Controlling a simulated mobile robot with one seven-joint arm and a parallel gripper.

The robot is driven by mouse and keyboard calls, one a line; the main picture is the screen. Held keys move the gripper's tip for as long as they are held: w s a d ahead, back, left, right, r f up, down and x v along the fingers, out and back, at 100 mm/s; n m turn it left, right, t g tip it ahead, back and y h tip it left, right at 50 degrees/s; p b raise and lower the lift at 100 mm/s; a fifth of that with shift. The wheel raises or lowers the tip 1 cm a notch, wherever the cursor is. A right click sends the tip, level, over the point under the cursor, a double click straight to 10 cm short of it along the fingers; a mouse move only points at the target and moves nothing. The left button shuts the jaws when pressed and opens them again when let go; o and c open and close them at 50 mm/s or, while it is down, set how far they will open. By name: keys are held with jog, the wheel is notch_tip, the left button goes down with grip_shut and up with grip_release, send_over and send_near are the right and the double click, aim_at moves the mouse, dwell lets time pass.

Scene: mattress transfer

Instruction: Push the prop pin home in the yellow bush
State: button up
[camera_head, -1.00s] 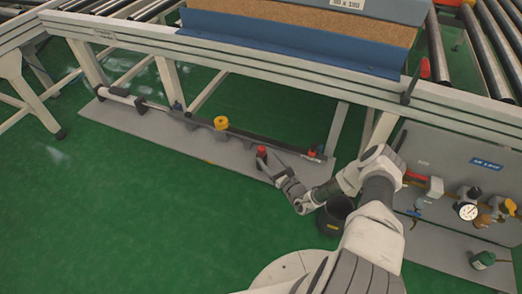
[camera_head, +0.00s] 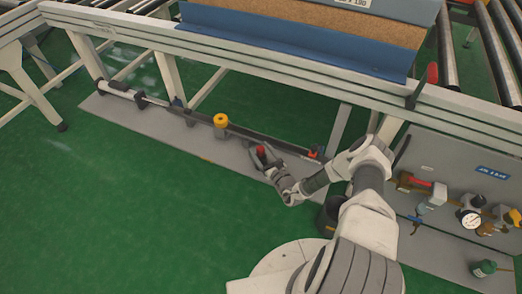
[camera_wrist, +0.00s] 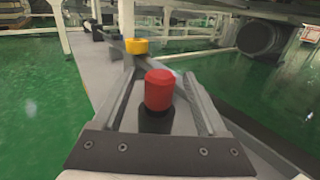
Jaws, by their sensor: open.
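The prop pin, seen as a red cap (camera_head: 261,150) above a dark lower part, stands on the grey plinth plate. In the wrist view its red cap (camera_wrist: 159,90) stands upright between the two fingers of my gripper (camera_wrist: 158,76), with a visible gap on either side. My gripper (camera_head: 261,157) is open around the pin, low over the plate. The yellow bush (camera_head: 221,120) stands apart from the pin, farther left beside the long dark bar; it also shows beyond the fingertips in the wrist view (camera_wrist: 137,46). The pin's lower end is hidden.
A long bar (camera_head: 262,136) runs along the grey plate (camera_head: 130,120) under the conveyor frame (camera_head: 260,67). A grey panel (camera_head: 470,165) with a gauge (camera_head: 470,219) and several tools stands at right. Open green floor lies at left.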

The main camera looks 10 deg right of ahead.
jog(key=shift+c, duration=0.2)
grip_shut()
dwell(0.4)
